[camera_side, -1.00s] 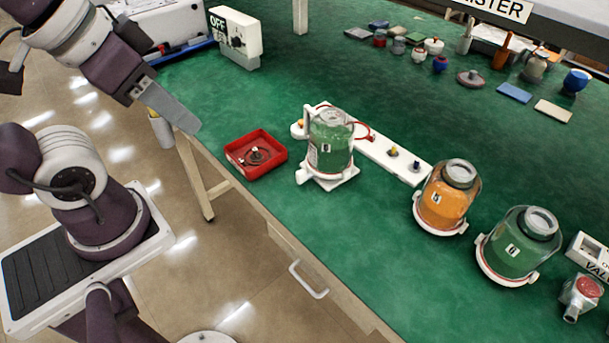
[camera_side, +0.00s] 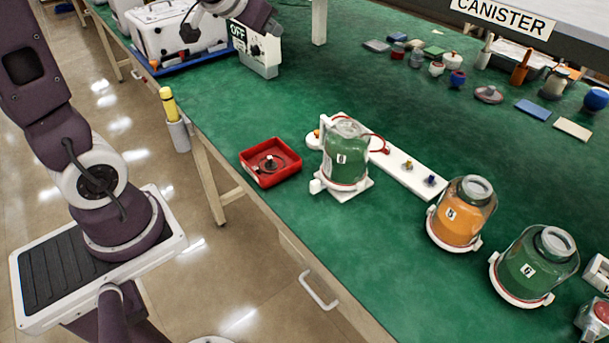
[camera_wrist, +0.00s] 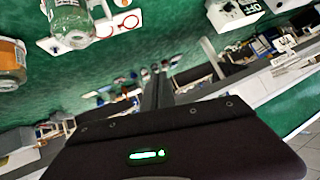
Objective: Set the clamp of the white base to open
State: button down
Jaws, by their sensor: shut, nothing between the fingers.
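A white base (camera_side: 343,193) stands mid-table under a green-filled glass canister (camera_side: 346,155). A white lug (camera_side: 317,186) juts from the base's left side; I cannot tell its clamp setting. A white plate (camera_side: 405,172) with small knobs runs from behind it to the right, and a red ring (camera_side: 379,144) is beside the canister. In the wrist view, the green canister (camera_wrist: 70,20) and plate (camera_wrist: 122,23) show at the upper left. My gripper (camera_wrist: 158,72) is shut and empty, apart from them. In the side view its fingers are not visible; my arm's end is at the top.
A red tray (camera_side: 248,171) is left of the base. An orange canister (camera_side: 460,212) and another green canister (camera_side: 535,268) stand at the right. An OFF switch box (camera_side: 258,52) is at the back left. Green tabletop (camera_side: 330,90) lies bare behind the base.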

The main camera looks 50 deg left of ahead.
aim_at(315, 187)
jog(key=w+a+f+m+h, duration=0.35)
jog(key=w+f, duration=0.35)
jog(key=f, duration=0.5)
jog(key=s+d+f+g+h, duration=0.3)
jog(key=s+f+g+h, duration=0.5)
jog(key=f, duration=0.6)
jog(key=d+f, duration=0.1)
jog(key=f, duration=0.1)
jog(key=w+d+f+t, duration=0.1)
jog(key=d+f, duration=0.1)
jog(key=f, duration=0.1)
jog(key=w+d+f+t+y, duration=0.1)
jog(key=f, duration=0.1)
jog(key=shift+w+d+f, duration=0.15)
jog(key=shift+d+f, duration=0.05)
jog(key=shift+d, duration=0.2)
jog(key=d, duration=0.3)
jog(key=shift+d, duration=0.55)
